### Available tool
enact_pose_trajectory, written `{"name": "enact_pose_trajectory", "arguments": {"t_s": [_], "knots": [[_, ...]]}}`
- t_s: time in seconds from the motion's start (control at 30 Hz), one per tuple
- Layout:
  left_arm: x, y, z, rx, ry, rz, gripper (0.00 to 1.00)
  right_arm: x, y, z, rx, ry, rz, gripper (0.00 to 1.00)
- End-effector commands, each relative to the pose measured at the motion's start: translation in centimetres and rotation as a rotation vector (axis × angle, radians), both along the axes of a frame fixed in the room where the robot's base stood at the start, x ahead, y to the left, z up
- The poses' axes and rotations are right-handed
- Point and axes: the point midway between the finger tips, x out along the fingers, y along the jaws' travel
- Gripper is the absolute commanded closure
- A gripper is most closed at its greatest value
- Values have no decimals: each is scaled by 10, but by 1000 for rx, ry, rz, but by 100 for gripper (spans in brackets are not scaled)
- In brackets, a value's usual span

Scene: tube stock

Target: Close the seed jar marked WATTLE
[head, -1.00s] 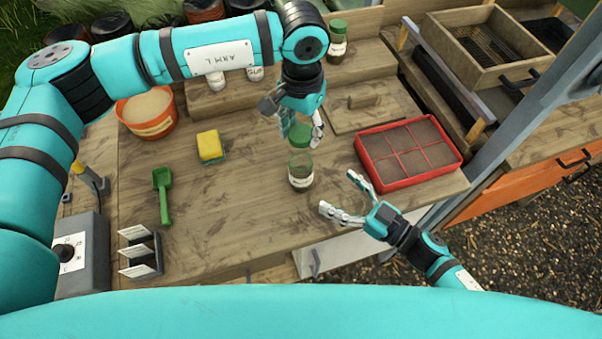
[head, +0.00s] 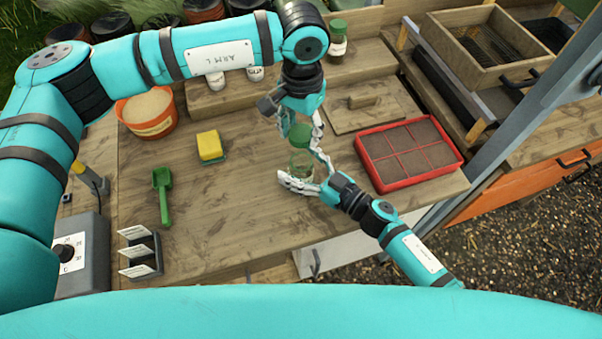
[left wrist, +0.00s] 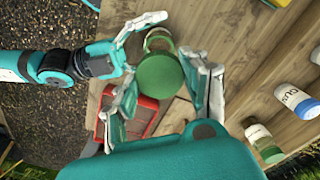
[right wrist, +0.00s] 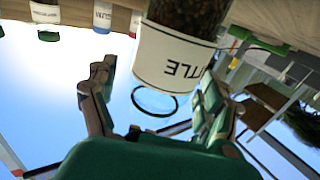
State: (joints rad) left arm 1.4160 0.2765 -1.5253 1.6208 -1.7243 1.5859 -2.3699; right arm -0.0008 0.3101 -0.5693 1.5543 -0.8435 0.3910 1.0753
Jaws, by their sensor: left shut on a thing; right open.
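The WATTLE jar (head: 302,164) is clear glass and stands upright on the bench. Its white label reads "TTLE" in the right wrist view (right wrist: 176,60), where the jar appears upside down. My left gripper (head: 300,126) is shut on a green lid (left wrist: 159,76) above the jar. The jar's rim (left wrist: 158,34) shows past the lid in the left wrist view; I cannot tell whether they touch. My right gripper (head: 300,168) is open, its fingers on either side of the jar. Its fingers partly hide the jar in the head view.
A red divided tray (head: 408,154) lies right of the jar. A wooden board with a handle (head: 365,110) is behind. Another green-lidded jar (head: 338,40) and white-labelled jars (head: 215,81) stand on the back step. A sponge (head: 209,146) and green scoop (head: 163,194) lie left; bench between is clear.

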Motion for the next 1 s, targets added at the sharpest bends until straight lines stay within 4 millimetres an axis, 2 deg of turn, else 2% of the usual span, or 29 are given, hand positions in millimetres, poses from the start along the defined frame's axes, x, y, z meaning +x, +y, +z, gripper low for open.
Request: {"name": "enact_pose_trajectory", "arguments": {"t_s": [0.13, 0.77, 0.87, 1.0], "knots": [[0, 0, 0, 0, 0, 0, 63, 0, 0, 0, 0, 0, 0, 17], [0, 0, 0, 0, 0, 0, 63, 0, 0, 0, 0, 0, 0, 99], [0, 0, -1, 0, 0, 0, 63, 0, 0, 0, 0, 0, 0, 100], [-1, 0, -12, 0, 4, 1, 63, 0, 0, 0, 0, 0, 0, 100]]}}
